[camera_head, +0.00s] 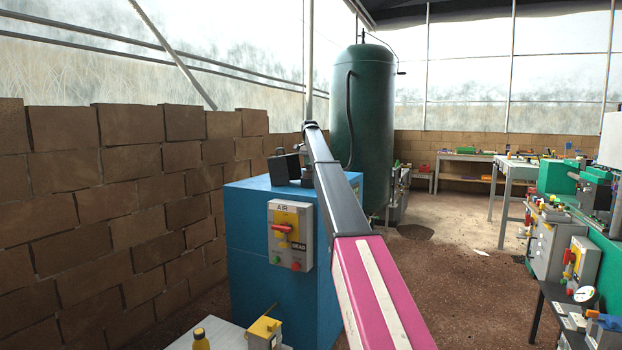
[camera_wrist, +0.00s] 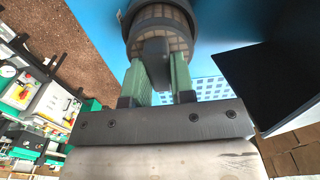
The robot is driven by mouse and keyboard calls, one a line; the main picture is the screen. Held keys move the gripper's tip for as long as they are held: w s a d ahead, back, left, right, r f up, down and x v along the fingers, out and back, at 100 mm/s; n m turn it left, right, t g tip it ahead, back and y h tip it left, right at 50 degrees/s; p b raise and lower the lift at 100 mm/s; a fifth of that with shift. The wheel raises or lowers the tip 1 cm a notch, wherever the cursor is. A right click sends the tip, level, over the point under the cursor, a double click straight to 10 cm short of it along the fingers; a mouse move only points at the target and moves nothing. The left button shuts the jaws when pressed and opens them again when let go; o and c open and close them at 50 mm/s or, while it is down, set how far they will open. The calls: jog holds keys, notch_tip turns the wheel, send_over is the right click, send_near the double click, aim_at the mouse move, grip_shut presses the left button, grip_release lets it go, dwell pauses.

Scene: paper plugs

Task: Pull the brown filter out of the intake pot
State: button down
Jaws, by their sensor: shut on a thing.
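In the wrist view my gripper (camera_wrist: 158,78) has two green fingers shut on the dark grey grip tab of the brown filter (camera_wrist: 178,37). The filter is a round brown piece with a ribbed face. It sits inside the dark round rim of the intake pot (camera_wrist: 146,3) at the top of the picture. How deep it sits in the pot is hard to tell. In the head view my arm reaches over the blue cabinet (camera_head: 252,230), and the gripper's fingers and the filter are not clearly visible.
A dark panel (camera_wrist: 268,82) stands close on the right of the gripper in the wrist view. The cabinet front has a grey switch box (camera_head: 290,236) marked AIR. A brick wall (camera_head: 110,210) is on the left and a green tank (camera_head: 362,120) behind.

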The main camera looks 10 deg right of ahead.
jog(key=shift+r, duration=2.35)
jog(key=shift+r, duration=1.45)
